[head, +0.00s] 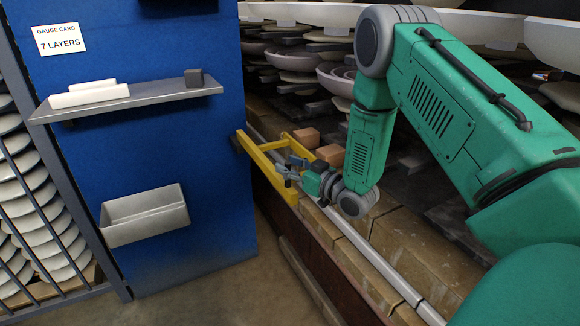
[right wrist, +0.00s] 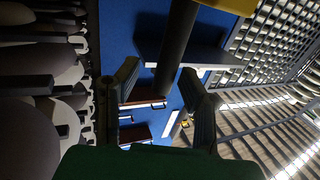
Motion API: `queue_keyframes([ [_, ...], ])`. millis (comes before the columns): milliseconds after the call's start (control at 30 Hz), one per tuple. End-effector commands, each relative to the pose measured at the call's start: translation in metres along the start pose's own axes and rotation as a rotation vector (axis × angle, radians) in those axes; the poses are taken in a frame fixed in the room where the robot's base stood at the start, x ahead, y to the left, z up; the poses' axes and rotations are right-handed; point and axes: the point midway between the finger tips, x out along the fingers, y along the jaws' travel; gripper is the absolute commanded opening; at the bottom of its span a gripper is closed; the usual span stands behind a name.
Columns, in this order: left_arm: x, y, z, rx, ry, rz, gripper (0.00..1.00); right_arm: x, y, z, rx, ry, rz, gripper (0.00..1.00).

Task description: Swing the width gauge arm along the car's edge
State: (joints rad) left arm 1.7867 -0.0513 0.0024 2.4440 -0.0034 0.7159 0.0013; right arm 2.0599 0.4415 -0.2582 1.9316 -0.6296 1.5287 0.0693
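The yellow width gauge arm (head: 270,172) is a frame that reaches out from the blue panel's right edge, beside the car's edge (head: 380,262). My right gripper (head: 287,172) is at the frame's outer part in the head view. In the right wrist view, its two fingers (right wrist: 160,90) stand apart. A dark upright rod (right wrist: 176,48) shows between them, closer to the right finger; I cannot tell whether they touch. A yellow piece (right wrist: 228,5) shows at the top of that view. My left gripper is not in view.
The blue panel (head: 225,230) carries a shelf (head: 150,98) with small blocks, a grey bin (head: 145,214) and a gauge card (head: 58,39). Brown blocks (head: 306,138) sit on the car near the frame. Floor (head: 240,290) is clear in front.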

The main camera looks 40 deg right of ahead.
Motion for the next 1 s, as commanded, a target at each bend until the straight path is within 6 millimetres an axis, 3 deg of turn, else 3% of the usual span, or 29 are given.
queue_keyframes([
  [533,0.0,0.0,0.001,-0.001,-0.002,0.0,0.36,0.001,0.001,-0.086,-0.001,0.002,0.001,0.36],
  [700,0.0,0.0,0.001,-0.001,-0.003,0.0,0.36,0.001,0.001,-0.096,0.0,-0.002,0.001,0.36],
  [1000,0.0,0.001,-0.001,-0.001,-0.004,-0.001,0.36,0.001,0.003,-0.096,0.002,-0.002,0.002,0.36],
])
